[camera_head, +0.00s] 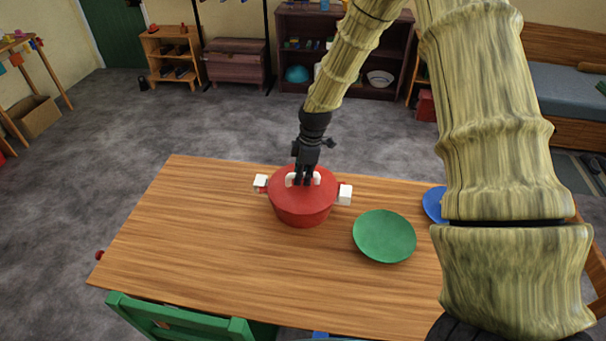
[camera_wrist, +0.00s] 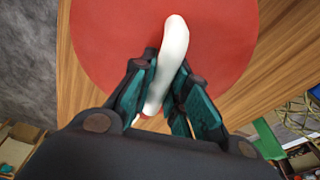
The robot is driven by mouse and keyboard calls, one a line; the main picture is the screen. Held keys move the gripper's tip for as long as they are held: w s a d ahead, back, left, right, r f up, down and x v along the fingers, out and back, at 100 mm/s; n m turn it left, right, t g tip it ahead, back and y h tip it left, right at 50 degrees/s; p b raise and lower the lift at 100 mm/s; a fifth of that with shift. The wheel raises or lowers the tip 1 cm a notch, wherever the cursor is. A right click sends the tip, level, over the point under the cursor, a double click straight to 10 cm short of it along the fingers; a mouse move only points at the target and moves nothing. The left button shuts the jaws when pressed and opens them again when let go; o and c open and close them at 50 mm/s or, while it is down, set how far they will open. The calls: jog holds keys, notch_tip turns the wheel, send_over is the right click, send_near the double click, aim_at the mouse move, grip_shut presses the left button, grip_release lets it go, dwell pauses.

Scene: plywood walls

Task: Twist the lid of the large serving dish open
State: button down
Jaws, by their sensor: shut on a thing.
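The large serving dish (camera_head: 302,213) is a red pot with white side handles, standing upright on the wooden table near its far edge. Its red lid (camera_head: 281,192) sits on top and also fills the upper middle of the wrist view (camera_wrist: 105,45). A white handle (camera_wrist: 173,52) rises from the lid. My gripper (camera_head: 303,182) reaches down from above and is shut on this handle. In the wrist view its fingers (camera_wrist: 160,98) lie on both sides of the handle. Part of the handle is hidden between the fingers.
A green plate (camera_head: 384,236) lies right of the dish on the table (camera_head: 190,240). A blue plate (camera_head: 434,205) is further right, partly hidden by my arm. A green chair (camera_head: 180,320) stands at the near edge. The left part of the table is clear.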

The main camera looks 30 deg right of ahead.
dwell(0.4)
jog(key=shift+r+n+p, duration=0.1)
jog(key=shift+n+p, duration=0.3)
jog(key=shift+n, duration=0.3)
jog(key=shift+n+g, duration=0.3)
jog(key=shift+n, duration=0.4)
jog(key=shift+n+p, duration=0.55)
jog(key=shift+n, duration=0.65)
jog(key=c, duration=1.3)
grip_release()
